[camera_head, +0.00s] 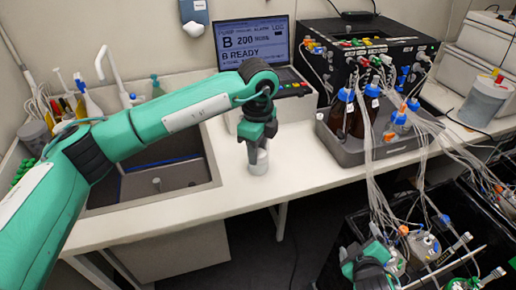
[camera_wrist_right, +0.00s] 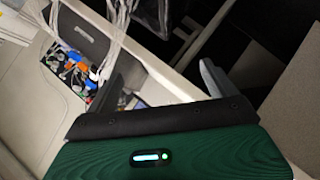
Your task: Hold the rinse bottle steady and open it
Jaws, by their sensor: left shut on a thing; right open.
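The rinse bottle (camera_head: 258,164), a small whitish container, stands upright on the white bench to the right of the sink. My left gripper (camera_head: 257,140) comes down on it from above and is shut on its upper part. The fingers hide its top, so I cannot see the cap. My right gripper (camera_head: 371,272) is low at the bottom of the head view, away from the bottle, by the black reactor unit. In the right wrist view its two fingers (camera_wrist_right: 160,84) are spread, with nothing between them.
A grey tray (camera_head: 350,150) with brown bottles and many tubes stands right of the bottle. A laptop-like screen (camera_head: 253,42) is behind it. The sink (camera_head: 160,180) is to the left. The bench front near the bottle is clear. Tubes (camera_head: 375,200) hang above my right gripper.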

